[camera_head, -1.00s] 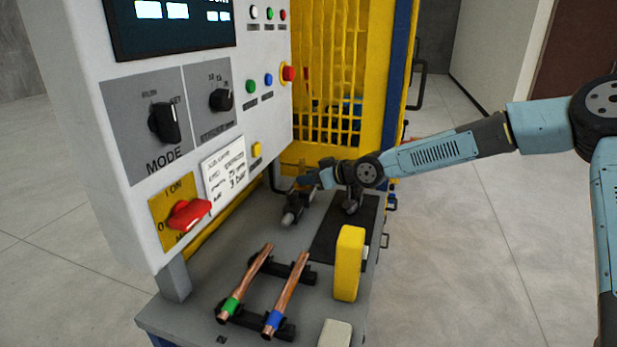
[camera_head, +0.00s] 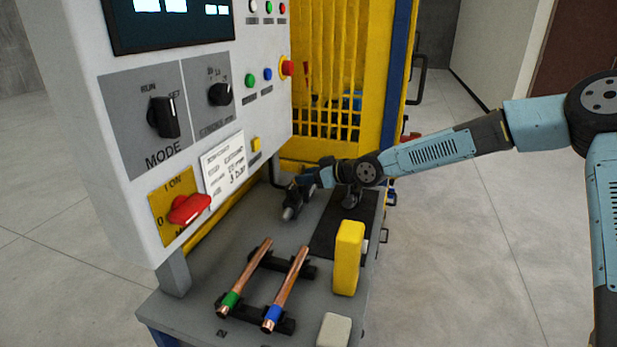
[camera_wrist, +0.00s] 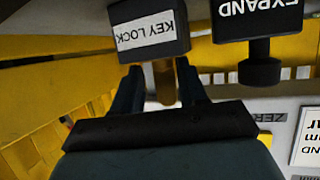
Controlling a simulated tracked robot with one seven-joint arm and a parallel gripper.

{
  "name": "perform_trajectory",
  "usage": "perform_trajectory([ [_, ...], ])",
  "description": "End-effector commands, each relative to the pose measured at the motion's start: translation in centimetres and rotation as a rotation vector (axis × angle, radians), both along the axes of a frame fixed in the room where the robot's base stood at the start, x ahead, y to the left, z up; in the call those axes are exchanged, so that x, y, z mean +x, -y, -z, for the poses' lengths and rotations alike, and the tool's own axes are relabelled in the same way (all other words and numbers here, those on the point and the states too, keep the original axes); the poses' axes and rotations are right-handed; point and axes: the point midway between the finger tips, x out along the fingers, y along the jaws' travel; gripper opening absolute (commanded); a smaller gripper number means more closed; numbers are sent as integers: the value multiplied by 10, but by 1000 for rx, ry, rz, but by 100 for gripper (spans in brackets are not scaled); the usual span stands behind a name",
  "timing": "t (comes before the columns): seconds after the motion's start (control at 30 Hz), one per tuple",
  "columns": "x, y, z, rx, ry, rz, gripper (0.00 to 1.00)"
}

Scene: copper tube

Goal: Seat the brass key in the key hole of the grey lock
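In the wrist view the lock is a dark grey block (camera_wrist: 181,41) with a white label reading KEY LOCK upside down. The brass key (camera_wrist: 164,84) is a short brass-coloured piece between the two dark fingers of my gripper (camera_wrist: 160,85). Its far end meets the block's lower edge in the picture; I cannot tell whether it is inside the hole. The fingers appear closed about it. In the head view my gripper (camera_head: 291,204) is low over the back of the bench, beside the control panel. The key and lock cannot be made out there.
A second dark block (camera_wrist: 262,22) labelled EXPAND, with a black knob (camera_wrist: 260,70), is close right of the lock. The control panel (camera_head: 215,130) stands left of my arm, the yellow guard (camera_head: 330,60) behind. Two copper tubes (camera_head: 246,272) (camera_head: 289,285) and a yellow block (camera_head: 347,258) are in front.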

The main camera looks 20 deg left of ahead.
Motion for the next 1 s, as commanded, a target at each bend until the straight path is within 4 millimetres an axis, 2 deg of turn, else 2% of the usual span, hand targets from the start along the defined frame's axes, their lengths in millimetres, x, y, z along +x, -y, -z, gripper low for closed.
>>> perform_trajectory([
  [0.37,-5,-1,3,-6,-5,-7,54],
  [0.53,-5,6,1,-6,-5,-6,54],
  [1.0,-9,61,-23,-1,-3,0,54],
])
